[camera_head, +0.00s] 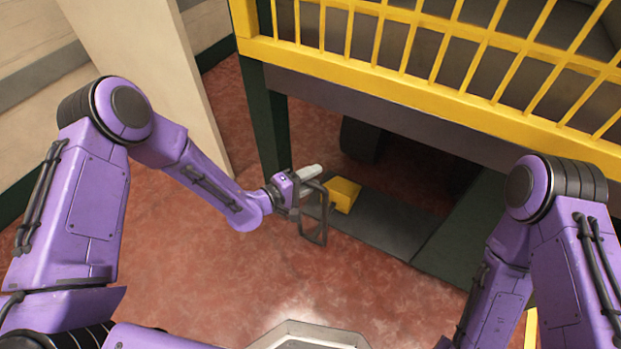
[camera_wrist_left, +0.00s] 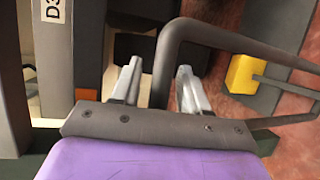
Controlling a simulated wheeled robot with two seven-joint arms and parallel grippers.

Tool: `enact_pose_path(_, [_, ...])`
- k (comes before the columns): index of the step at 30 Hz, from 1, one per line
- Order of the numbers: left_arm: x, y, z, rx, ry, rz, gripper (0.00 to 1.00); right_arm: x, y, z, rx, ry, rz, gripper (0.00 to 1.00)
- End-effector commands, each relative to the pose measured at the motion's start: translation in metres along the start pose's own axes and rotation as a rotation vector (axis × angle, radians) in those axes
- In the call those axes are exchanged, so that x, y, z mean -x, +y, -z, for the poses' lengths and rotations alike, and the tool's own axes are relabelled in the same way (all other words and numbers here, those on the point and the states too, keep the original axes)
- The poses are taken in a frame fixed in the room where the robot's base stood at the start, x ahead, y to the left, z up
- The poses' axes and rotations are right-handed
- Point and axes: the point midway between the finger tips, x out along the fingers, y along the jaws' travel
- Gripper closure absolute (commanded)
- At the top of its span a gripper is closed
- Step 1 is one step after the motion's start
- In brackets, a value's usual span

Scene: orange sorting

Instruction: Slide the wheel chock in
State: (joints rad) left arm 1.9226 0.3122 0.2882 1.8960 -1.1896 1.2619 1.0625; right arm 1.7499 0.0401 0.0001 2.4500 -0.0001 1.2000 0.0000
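The wheel chock (camera_head: 343,193) is a yellow block on the dark floor strip beside the trailer, and it also shows at the right of the left wrist view (camera_wrist_left: 246,74). A dark bent-bar handle (camera_head: 325,228) runs from it towards my left gripper. My left gripper (camera_head: 310,174) is at this handle. In the left wrist view its two grey fingers (camera_wrist_left: 160,82) stand apart, with the handle bar between them and a gap showing on either side. My right gripper is out of view; the right arm's forearm runs off the bottom edge.
A yellow railing (camera_head: 400,85) runs along the trailer above the chock. A dark wheel (camera_head: 361,138) sits in shadow under it, behind the chock. A dark green post (camera_head: 268,115) and a pale pillar (camera_head: 150,60) stand left. The red floor (camera_head: 225,275) in front is clear.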

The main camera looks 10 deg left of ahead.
Motion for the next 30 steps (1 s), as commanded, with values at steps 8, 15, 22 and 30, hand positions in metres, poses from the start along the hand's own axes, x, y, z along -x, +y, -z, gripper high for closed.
enact_pose_path(8, [0.032, 0.003, 0.000, 0.004, 0.002, 0.001, 0.56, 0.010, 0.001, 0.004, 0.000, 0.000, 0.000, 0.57])
enact_pose_path(15, [0.088, 0.002, 0.001, 0.004, 0.005, 0.000, 0.56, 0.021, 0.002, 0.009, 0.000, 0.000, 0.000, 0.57])
enact_pose_path(22, [0.107, 0.000, 0.001, 0.002, 0.003, 0.000, 0.56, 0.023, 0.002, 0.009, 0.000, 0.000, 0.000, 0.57])
enact_pose_path(30, [0.107, 0.000, 0.001, 0.001, 0.003, 0.000, 0.56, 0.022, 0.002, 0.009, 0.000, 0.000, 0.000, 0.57])
